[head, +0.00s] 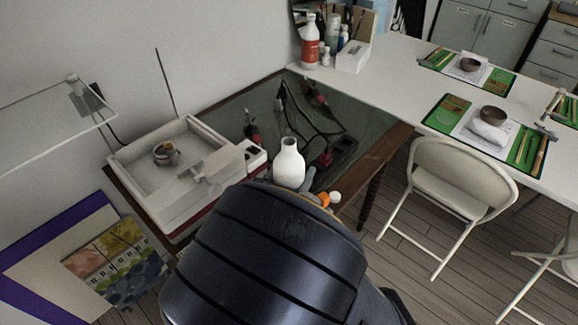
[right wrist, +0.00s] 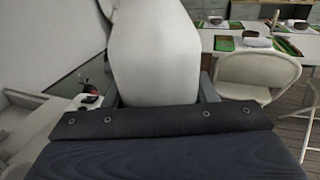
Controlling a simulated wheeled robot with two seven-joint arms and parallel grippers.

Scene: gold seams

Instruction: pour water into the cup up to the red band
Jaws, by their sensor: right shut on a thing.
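A small grey cup (head: 165,154) sits inside a white open-topped box (head: 125,167) at the left in the head view. A reddish-brown tint shows on it, but it is too small to make out a band or a water level. A white bottle (head: 289,165) with a narrow neck stands upright, right of the box and apart from the cup. In the right wrist view the bottle (right wrist: 153,50) fills the middle. My right gripper (right wrist: 161,90) is shut on it, with a finger at each side. My dark arm hides the bottle's base in the head view. My left gripper is not in view.
The box stands on a dark glass-topped table (head: 236,107) with cables and small tools behind the bottle. A pale translucent piece (head: 212,173) covers the box's near right part. A clear shelf (head: 45,110) juts out at the left. A folding chair (head: 455,180) stands at the right.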

